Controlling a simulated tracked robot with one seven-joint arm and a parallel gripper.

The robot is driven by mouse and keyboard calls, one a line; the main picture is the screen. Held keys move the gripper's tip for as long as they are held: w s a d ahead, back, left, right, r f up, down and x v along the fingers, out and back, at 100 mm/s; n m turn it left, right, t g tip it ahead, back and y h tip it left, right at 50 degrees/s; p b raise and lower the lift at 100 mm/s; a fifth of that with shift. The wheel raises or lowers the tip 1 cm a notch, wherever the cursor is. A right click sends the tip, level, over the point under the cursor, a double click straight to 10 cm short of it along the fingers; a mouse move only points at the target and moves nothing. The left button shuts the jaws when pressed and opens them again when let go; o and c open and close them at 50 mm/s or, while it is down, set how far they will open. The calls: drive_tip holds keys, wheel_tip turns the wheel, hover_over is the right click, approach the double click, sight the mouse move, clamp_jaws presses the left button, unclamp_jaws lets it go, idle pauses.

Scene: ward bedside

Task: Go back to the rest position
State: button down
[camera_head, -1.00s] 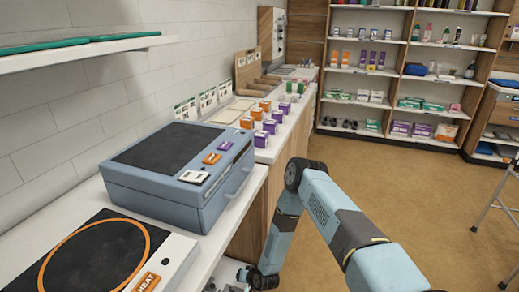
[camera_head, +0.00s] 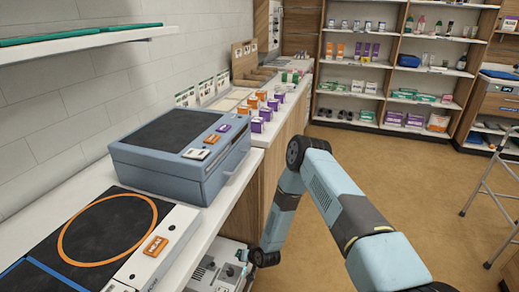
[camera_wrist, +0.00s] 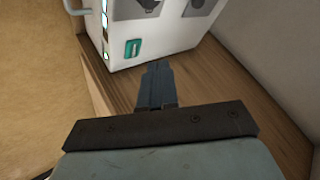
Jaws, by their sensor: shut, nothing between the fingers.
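My arm (camera_head: 335,195) reaches forward and bends down beside the counter in the head view, its lower end near a low shelf. My gripper (camera_wrist: 155,72) shows in the wrist view with its two dark fingers together and nothing between them. It is over a wooden surface (camera_wrist: 195,85), close to a white device (camera_wrist: 155,35) with a green switch. Whether the fingertips touch the device cannot be told. In the head view the fingers are too small to make out clearly.
The counter on the left carries a blue-grey case (camera_head: 185,155), a black pad with an orange ring (camera_head: 105,225) and several small boxes. A device (camera_head: 215,272) stands on the low shelf. Stocked shelves (camera_head: 395,75) are at the back. A metal frame (camera_head: 490,190) is right. Brown floor is open between.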

drive_tip(key=w+d+r+n+h, duration=0.1)
drive_tip(key=w+d+r, duration=0.15)
drive_tip(key=r, duration=0.55)
drive_tip(key=w+d+r, duration=0.2)
drive_tip(key=w+r, duration=0.2)
drive_tip(key=r, duration=0.4)
drive_tip(key=w+d+r+n+h, duration=0.1)
drive_tip(key=w+d+r, duration=0.25)
drive_tip(key=r, duration=0.55)
drive_tip(key=s+d+r+h, duration=0.1)
drive_tip(key=d+r, duration=0.3)
drive_tip(key=r, duration=0.8)
drive_tip(key=s+d+r+h, duration=0.15)
drive_tip(key=d+r, duration=0.35)
drive_tip(key=r, duration=0.6)
drive_tip(key=s+d+r+m+h, duration=0.1)
drive_tip(key=s+d+r, duration=0.4)
drive_tip(key=s+r, duration=0.4)
drive_tip(key=s+d+r+h, duration=0.1)
drive_tip(key=s+d+r, duration=0.3)
drive_tip(key=s+r, duration=0.5)
drive_tip(key=s+d+r+m, duration=0.1)
drive_tip(key=s+r, duration=0.3)
drive_tip(key=s, duration=0.6)
drive_tip(key=s+d+r, duration=0.3)
drive_tip(key=s+r, duration=0.1)
drive_tip(key=s, duration=0.6)
drive_tip(key=shift+d+m+g, duration=0.3)
drive_tip(key=shift+d+m, duration=0.1)
